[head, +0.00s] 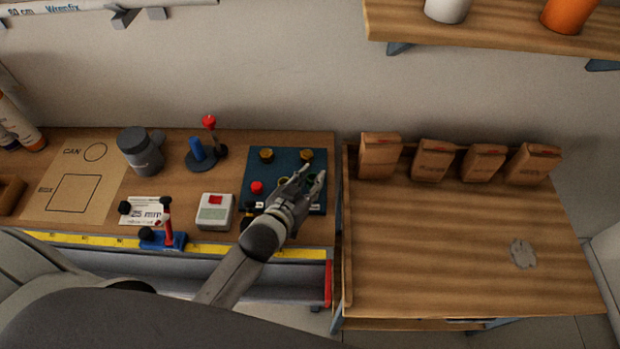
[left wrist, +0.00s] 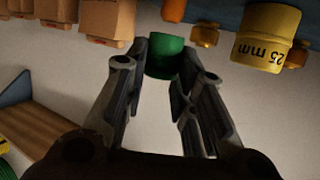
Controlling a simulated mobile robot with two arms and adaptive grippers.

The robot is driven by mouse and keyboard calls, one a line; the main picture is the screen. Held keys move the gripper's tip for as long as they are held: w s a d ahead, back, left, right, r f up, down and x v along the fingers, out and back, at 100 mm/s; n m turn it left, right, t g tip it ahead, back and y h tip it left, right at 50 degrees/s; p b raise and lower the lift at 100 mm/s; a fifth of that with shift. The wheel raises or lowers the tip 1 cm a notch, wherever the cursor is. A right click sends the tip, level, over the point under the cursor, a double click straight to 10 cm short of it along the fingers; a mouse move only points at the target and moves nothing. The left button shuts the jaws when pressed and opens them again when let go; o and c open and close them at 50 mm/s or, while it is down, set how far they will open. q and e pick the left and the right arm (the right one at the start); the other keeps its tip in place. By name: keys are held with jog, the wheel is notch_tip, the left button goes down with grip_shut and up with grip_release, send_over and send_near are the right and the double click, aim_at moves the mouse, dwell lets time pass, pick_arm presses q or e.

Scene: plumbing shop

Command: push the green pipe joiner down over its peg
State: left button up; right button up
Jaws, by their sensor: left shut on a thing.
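The green pipe joiner (left wrist: 165,62) is a short green cylinder between my left gripper's fingertips in the left wrist view. My left gripper (head: 308,181) is shut on it over the right part of the dark blue peg board (head: 285,155). In the head view my fingers hide most of the joiner. Its peg is hidden, and I cannot tell how far the joiner sits over it. A yellow joiner marked 25 mm (left wrist: 266,38) stands on the board beside it. Brass pegs (head: 266,155) stand at the board's back. My right gripper is not in view.
A red piece (head: 257,187) is on the board's left side. Cardboard boxes (head: 432,160) line the back of the right-hand table, whose middle is mostly clear.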

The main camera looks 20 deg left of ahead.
pick_arm(q)
jog(key=shift+p, duration=0.5)
dwell(0.8)
jog(key=shift+f, duration=0.25)
jog(key=shift+f+b, duration=0.75)
jog(key=shift+f, duration=0.15)
dwell(0.3)
jog(key=o, duration=0.8)
